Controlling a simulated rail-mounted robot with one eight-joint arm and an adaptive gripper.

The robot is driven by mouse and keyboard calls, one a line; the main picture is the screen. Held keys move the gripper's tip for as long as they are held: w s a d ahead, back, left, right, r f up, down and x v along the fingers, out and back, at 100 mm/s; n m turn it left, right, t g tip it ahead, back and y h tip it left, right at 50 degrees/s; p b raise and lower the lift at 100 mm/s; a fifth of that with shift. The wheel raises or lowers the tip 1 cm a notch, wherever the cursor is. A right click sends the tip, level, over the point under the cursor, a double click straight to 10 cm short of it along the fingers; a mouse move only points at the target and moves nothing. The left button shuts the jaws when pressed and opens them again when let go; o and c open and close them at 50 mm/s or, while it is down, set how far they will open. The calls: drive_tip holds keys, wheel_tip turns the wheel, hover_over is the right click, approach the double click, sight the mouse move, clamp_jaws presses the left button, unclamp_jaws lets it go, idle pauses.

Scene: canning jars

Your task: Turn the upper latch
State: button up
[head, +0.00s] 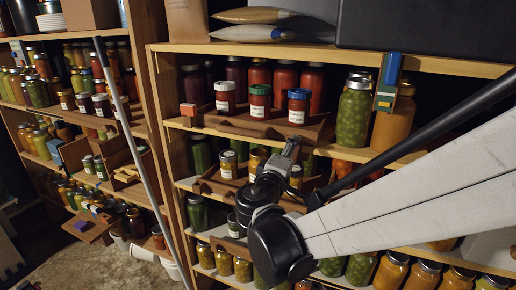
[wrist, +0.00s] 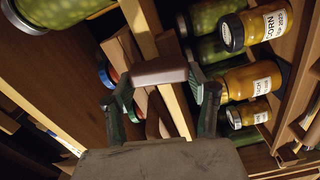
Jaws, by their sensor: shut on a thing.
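In the wrist view, a dark reddish-brown block (wrist: 160,70), apparently the upper latch, lies across a pale wooden shelf edge (wrist: 175,97). My gripper (wrist: 157,78) has one finger at each end of this block and is shut on it. In the head view, my gripper (head: 291,146) is at the front edge of the shelf (head: 345,152), below three jars with coloured lids. The block cannot be made out there behind the gripper. A green plate with a blue block (head: 387,82) is on the shelving to the right.
Labelled jars (wrist: 273,25) stand close to the right finger in the wrist view. A small orange block (head: 188,109) is at the shelf's left end. A grey pole (head: 140,160) leans at left.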

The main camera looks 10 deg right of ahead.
drive_tip(key=shift+f+n, duration=0.1)
drive_tip(key=shift+n, duration=0.9)
drive_tip(key=o, duration=1.2)
drive_tip(key=shift+c, duration=0.2)
drive_tip(key=shift+s+a, duration=0.1)
drive_tip(key=v, duration=1.2)
